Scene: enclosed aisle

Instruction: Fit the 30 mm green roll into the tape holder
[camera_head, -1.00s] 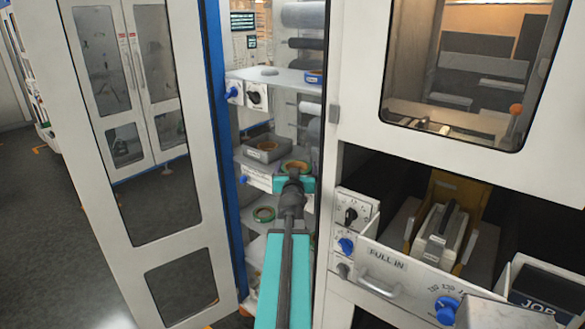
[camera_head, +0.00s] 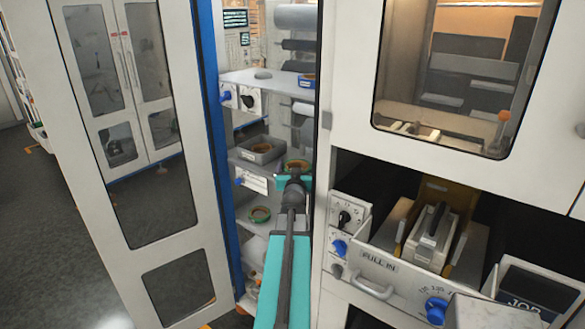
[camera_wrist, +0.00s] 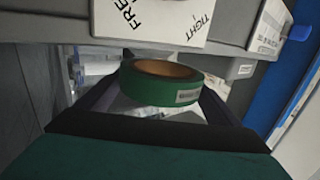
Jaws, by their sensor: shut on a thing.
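My gripper (camera_head: 293,181) is at the shelf opening in the head view. In the wrist view its two dark fingers (camera_wrist: 160,92) are shut on a green tape roll (camera_wrist: 152,97) with a brown core and a small white label. The roll lies about flat between the fingers and also shows above my gripper in the head view (camera_head: 298,163). A grey tray (camera_head: 248,156) on the same shelf level holds another roll. I cannot tell for certain which thing is the tape holder.
A tall cabinet door (camera_head: 150,240) stands open on the left. The upper shelf (camera_head: 272,82) carries knobs and a blue roll. In the wrist view a grey shelf edge with a FREE/TIGHT label (camera_wrist: 160,22) is beyond the roll. A drawer (camera_head: 395,280) sticks out at the right.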

